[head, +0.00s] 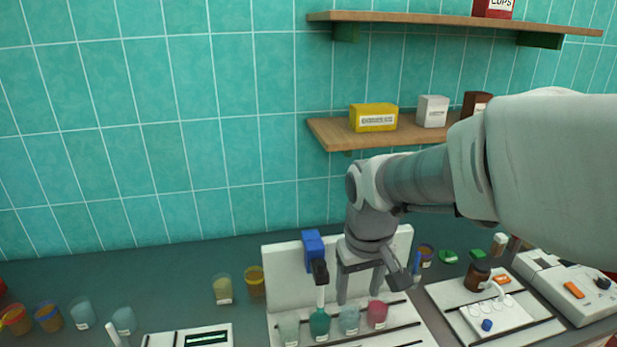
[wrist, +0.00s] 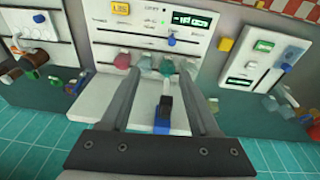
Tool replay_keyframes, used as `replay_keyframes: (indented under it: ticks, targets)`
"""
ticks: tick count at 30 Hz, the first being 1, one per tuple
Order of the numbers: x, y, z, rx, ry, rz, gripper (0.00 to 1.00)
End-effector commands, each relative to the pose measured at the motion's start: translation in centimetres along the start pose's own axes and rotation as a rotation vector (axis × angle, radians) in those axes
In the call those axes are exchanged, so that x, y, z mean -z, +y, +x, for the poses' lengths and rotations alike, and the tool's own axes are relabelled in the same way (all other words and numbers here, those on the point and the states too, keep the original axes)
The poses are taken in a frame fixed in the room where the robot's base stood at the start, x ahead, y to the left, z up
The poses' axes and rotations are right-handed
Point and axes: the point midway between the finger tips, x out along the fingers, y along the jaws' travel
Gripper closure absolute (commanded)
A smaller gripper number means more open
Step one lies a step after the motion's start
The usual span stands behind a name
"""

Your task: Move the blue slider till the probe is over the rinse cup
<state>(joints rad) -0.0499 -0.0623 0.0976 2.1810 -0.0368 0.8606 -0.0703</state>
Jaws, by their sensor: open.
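The blue slider (head: 313,248) sits high on a white upright panel (head: 287,262). A black arm (head: 320,272) reaches from it and carries a pale probe (head: 320,297), which hangs at the teal cup (head: 319,322). A pale green cup (head: 289,329) stands left of it; a light blue cup (head: 349,319) and a pink cup (head: 377,314) stand right. I cannot read which is the rinse cup. My gripper (head: 359,297) is open, right of the slider in the head view. In the wrist view, the slider (wrist: 162,126) appears between the fingers (wrist: 161,75); contact is not visible.
A tray with a brown bottle (head: 477,277) stands right of the panel, beside a white device (head: 565,285). A display box (head: 205,337) stands front left. Loose cups (head: 222,289) stand behind it. A wooden shelf (head: 335,132) hangs above, behind my arm.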

Motion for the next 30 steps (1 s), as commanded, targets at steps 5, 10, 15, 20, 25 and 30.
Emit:
replay_keyframes:
  ticks: [5,10,15,20,25,30]
  targets:
    - [2.2,-1.4,5.3,0.028,-0.084,-0.061,0.38]
    - [3.4,-2.4,8.8,0.048,-0.134,-0.101,0.38]
    - [3.9,-2.9,10.3,0.058,-0.155,-0.118,0.38]
    - [3.7,-3.0,11.6,0.059,-0.159,-0.12,0.38]
    - [3.1,-3.1,14.6,0.059,-0.162,-0.118,0.38]
    - [2.5,-3.3,18.3,0.059,-0.162,-0.119,0.38]
